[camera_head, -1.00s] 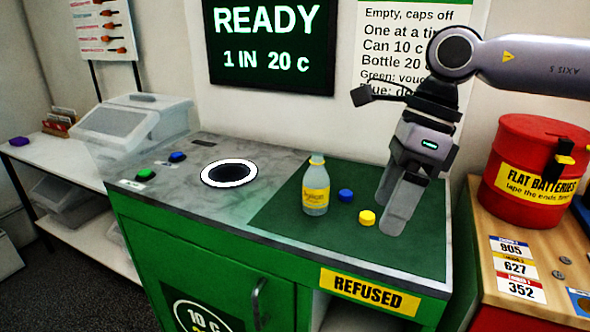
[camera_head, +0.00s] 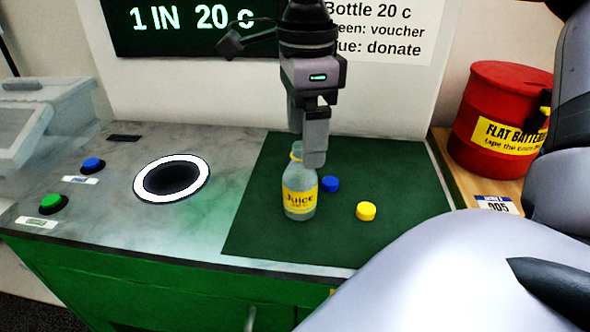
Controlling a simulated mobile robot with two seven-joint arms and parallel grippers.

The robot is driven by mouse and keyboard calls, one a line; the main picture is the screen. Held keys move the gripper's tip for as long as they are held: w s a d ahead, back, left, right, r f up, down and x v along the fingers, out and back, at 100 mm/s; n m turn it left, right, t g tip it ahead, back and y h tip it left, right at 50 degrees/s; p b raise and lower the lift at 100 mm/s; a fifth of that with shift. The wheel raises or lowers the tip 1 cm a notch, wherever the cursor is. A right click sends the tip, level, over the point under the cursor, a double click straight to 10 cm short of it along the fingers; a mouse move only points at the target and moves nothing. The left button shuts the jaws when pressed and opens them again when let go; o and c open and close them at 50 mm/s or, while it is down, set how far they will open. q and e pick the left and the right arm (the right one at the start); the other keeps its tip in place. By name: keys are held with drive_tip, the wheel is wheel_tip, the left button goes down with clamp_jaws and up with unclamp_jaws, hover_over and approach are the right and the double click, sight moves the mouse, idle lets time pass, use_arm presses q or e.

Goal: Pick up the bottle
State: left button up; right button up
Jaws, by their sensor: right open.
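The bottle (camera_head: 299,200) is clear with a yellow "Juice" label and stands upright on the dark green mat (camera_head: 257,222), with no cap on it. My right gripper (camera_head: 309,150) is open and points down at the bottle's neck. Its fingers overlap the upper right of the bottle in the head view and partly hide it. I cannot tell whether they touch the neck. My left gripper is not in view.
A blue cap (camera_head: 330,184) and a yellow cap (camera_head: 366,211) lie right of the bottle. A white-ringed hole (camera_head: 197,188), a blue button (camera_head: 92,165) and a green button (camera_head: 52,203) are on the counter's left. A red battery bin (camera_head: 498,110) stands right. My arm covers the lower right.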

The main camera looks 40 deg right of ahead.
sight(300, 159)
drive_tip(key=f, duration=0.5)
drive_tip(key=shift+w+a+p, duration=0.15)
drive_tip(key=shift+a+p, duration=0.15)
drive_tip(key=shift+c, duration=0.3)
drive_tip(key=c, duration=1.3)
drive_tip(key=shift+r, duration=0.1)
